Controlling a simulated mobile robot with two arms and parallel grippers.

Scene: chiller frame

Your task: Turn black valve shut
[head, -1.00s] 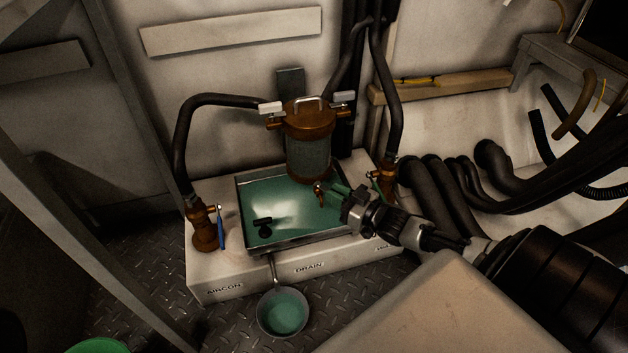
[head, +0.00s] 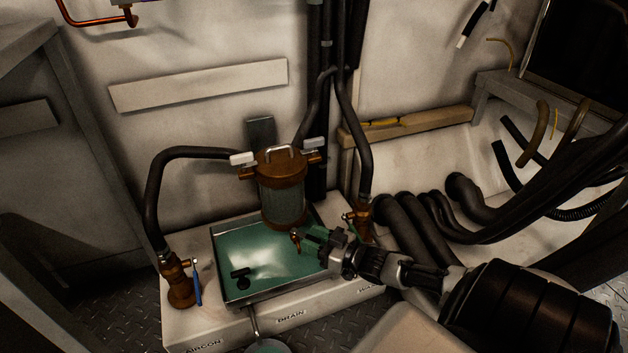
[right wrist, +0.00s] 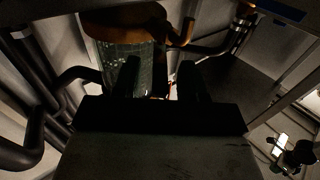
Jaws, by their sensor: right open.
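The black valve (head: 240,274) is a small T-shaped handle in the left front part of the shallow green tray (head: 216,262). A dark fitting that looks like it also shows at the lower right of the right wrist view (right wrist: 298,153). My right gripper (head: 305,239) is over the tray's right side, well to the right of the black valve. It is open, with nothing seen between its fingers, beside a small brass spout (head: 295,242). Its two dark fingers (right wrist: 159,72) point toward the strainer in the wrist view. My left gripper is not in view.
A blue-handled valve (head: 197,288) is at left on the white base (head: 240,333). Thick black hoses (head: 405,225) crowd the right. The tray's front left is open.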

